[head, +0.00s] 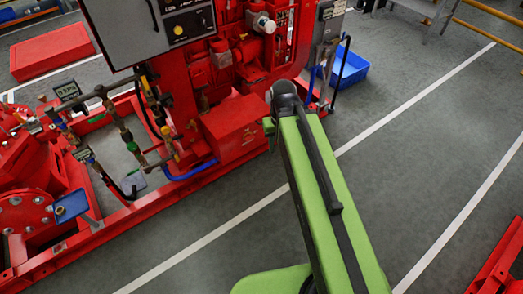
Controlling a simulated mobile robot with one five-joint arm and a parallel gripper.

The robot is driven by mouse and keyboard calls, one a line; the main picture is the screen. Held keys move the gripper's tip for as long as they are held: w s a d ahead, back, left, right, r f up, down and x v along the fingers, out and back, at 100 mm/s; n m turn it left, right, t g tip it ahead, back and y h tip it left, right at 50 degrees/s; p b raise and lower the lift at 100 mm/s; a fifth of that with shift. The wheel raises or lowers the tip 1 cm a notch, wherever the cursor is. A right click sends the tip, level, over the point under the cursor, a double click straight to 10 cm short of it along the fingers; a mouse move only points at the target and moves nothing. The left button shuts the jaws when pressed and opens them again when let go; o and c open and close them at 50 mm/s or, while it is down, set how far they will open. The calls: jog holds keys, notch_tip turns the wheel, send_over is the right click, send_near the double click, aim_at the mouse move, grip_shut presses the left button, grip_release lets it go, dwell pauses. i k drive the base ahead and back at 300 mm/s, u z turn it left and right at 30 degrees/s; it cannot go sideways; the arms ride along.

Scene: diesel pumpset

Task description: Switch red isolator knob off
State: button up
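I cannot pick out the red isolator knob for certain, since much of the machine is also red. The pumpset (235,135) stands at the upper left and middle. A grey control panel (125,28) at the top is cut off by the frame edge and carries a dark plate with small round fittings. A grey upright box (328,32) with a pale label stands at the machine's right end. My green arm reaches up to this end. Only a small part of my gripper (269,127) shows beside the wrist; its fingers cannot be made out.
A blue bin (350,70) sits on the floor behind the grey box. Pipes and gauges (68,90) stand at left above the red base frame (120,222). Grey floor (425,130) with white lines is clear at right. A red frame (500,265) shows lower right.

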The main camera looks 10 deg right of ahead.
aim_at(250, 136)
jog(key=u, duration=0.25)
jog(key=i, duration=0.6)
jog(key=z, duration=0.2)
jog(key=k, duration=0.75)
jog(key=u, duration=1.35)
jog(key=i, duration=1)
jog(key=u, duration=0.05)
